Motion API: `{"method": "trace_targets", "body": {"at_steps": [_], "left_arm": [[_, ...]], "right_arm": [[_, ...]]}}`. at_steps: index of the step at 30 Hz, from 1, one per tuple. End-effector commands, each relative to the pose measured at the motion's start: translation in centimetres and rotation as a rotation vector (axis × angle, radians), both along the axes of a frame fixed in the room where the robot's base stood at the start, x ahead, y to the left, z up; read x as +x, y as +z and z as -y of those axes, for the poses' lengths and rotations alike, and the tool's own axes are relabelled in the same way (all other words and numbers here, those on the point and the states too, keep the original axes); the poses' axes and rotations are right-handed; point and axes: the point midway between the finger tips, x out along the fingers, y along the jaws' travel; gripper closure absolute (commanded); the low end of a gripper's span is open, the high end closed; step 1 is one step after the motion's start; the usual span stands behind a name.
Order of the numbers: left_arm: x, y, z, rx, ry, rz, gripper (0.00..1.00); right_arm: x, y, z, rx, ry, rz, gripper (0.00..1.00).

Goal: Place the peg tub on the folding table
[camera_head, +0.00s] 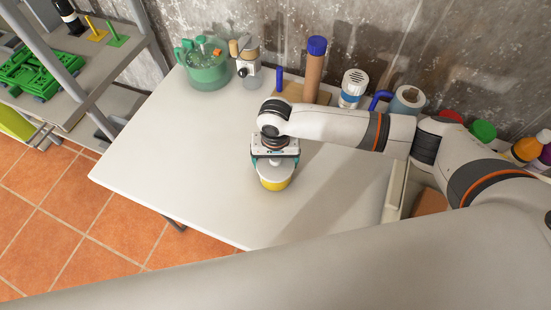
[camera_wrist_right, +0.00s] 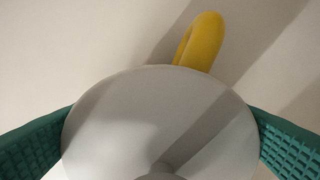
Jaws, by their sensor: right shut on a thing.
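The peg tub appears to be the yellow tub (camera_head: 274,183) with a pale grey-white round top. In the right wrist view the top (camera_wrist_right: 150,115) fills the lower middle, and a yellow loop (camera_wrist_right: 203,40) sticks out beyond its far edge. My right gripper (camera_head: 275,163) reaches down from above and is shut on this tub, with a green ridged finger on each side. The folding table (camera_head: 190,150) is the pale white table under it. I cannot tell whether the tub's base touches the tabletop. My left gripper is not in view.
Along the wall stand a green jug-like container (camera_head: 203,66), a grinder-like item (camera_head: 248,65), a brown cylinder with a blue top (camera_head: 314,70), a white-and-blue canister (camera_head: 352,88) and a roll (camera_head: 406,103). A shelf (camera_head: 75,75) stands left. The table's left and front are clear.

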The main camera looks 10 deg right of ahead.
Motion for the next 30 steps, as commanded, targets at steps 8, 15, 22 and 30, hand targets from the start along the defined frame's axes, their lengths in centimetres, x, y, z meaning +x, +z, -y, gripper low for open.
{"method": "trace_targets", "body": {"at_steps": [8,15,22,30], "left_arm": [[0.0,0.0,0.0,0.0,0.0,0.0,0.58],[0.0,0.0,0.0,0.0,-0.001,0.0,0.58],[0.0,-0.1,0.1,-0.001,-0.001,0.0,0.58],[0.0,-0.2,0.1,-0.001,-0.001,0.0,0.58]], "right_arm": [[0.0,-0.2,0.0,0.0,0.0,-0.001,0.0],[0.0,0.8,0.0,0.001,0.0,0.0,0.0],[0.1,5.4,0.0,0.002,-0.001,0.004,0.0],[0.0,10.5,0.0,0.001,-0.001,0.001,0.0]]}}
